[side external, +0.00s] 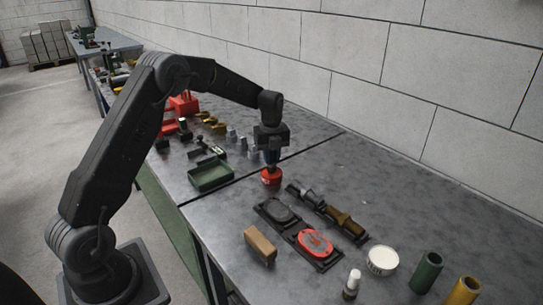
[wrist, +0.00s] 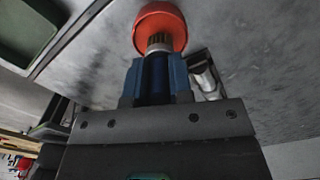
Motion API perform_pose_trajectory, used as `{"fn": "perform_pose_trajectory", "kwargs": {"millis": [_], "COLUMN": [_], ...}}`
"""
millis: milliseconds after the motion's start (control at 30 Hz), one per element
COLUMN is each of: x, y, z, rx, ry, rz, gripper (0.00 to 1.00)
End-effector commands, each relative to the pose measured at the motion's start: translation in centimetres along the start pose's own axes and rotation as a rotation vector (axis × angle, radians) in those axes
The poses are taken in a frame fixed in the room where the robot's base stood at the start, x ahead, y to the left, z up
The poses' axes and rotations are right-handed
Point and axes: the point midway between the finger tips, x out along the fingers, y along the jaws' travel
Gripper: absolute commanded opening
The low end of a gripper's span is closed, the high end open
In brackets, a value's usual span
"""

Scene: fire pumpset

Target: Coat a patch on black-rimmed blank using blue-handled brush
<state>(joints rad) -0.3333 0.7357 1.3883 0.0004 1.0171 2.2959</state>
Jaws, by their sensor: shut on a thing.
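My gripper (side external: 271,155) is shut on the blue-handled brush, whose dark blue handle (wrist: 155,82) shows between the fingers in the wrist view. The brush points down, and its tan bristles (wrist: 158,40) are at the red pot (side external: 271,177). The pot also shows in the wrist view (wrist: 160,14). The bristles overlap the pot's opening; how deep they reach I cannot tell. The black-rimmed blank (side external: 279,212) lies flat in a dark holder, in front of the pot in the side view. A red-rimmed blank (side external: 315,242) lies in a holder beside it.
A wooden block (side external: 260,246) stands left of the holders. Dark and brown tools (side external: 341,221) lie behind them. A white round tub (side external: 382,260), a small bottle (side external: 352,284) and green (side external: 426,272) and yellow (side external: 463,292) cylinders stand at right. A green tray (side external: 210,176) is at left.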

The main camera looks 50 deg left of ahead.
Motion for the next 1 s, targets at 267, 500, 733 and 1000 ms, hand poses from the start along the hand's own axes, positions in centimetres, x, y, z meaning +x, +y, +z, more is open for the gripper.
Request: {"fn": "perform_pose_trajectory", "kwargs": {"millis": [267, 500, 733, 1000], "x": [0.3, 0.59, 0.86, 0.99], "y": [-0.01, -0.01, -0.01, -0.01], "z": [0.0, 0.01, 0.0, 0.0], "rx": [0.0, 0.0, 0.0, 0.0], "ry": [0.0, 0.0, 0.0, 0.0], "rz": [0.0, 0.0, 0.0, 0.0], "gripper": [0.0, 0.0, 0.0, 0.0]}}
